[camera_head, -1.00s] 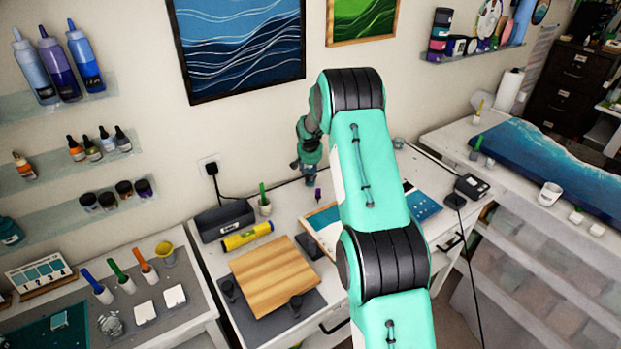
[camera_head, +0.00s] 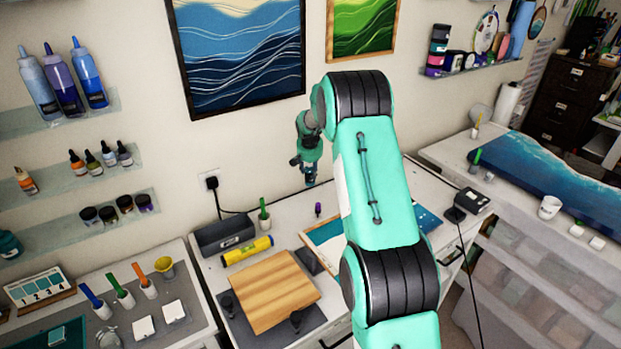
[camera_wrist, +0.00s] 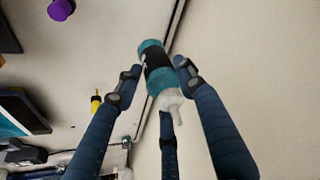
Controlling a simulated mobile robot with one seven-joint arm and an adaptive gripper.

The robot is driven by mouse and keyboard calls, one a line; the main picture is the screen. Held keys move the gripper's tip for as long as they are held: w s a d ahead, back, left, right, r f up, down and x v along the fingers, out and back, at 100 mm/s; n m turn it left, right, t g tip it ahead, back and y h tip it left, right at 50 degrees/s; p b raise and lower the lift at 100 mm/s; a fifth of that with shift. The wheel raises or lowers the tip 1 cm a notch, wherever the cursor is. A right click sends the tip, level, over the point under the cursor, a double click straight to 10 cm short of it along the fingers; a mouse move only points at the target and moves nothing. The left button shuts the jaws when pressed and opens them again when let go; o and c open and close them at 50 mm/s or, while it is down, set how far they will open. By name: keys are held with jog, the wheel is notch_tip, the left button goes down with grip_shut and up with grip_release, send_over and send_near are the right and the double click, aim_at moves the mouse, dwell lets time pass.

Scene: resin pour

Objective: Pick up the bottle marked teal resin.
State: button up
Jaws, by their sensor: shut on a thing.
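In the wrist view, a teal bottle (camera_wrist: 157,72) with a dark label band and a pale nozzle sits between the fingers of my gripper (camera_wrist: 156,92). The fingers are shut on it. It lies at a slant in the view, its nozzle end nearer the camera. Any writing on the label is unreadable. In the head view, my gripper (camera_head: 308,176) is small, above the back of the middle worktable near the wall. The bottle is hard to make out there.
Below my gripper stand a small purple item (camera_head: 318,209) and a green-handled brush in a cup (camera_head: 264,215). A dark box (camera_head: 225,233), yellow roller (camera_head: 247,251) and wooden board (camera_head: 266,290) are to the left. Wall shelves (camera_head: 60,120) hold several bottles.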

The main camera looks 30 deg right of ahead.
jog(key=shift+r, duration=1.05)
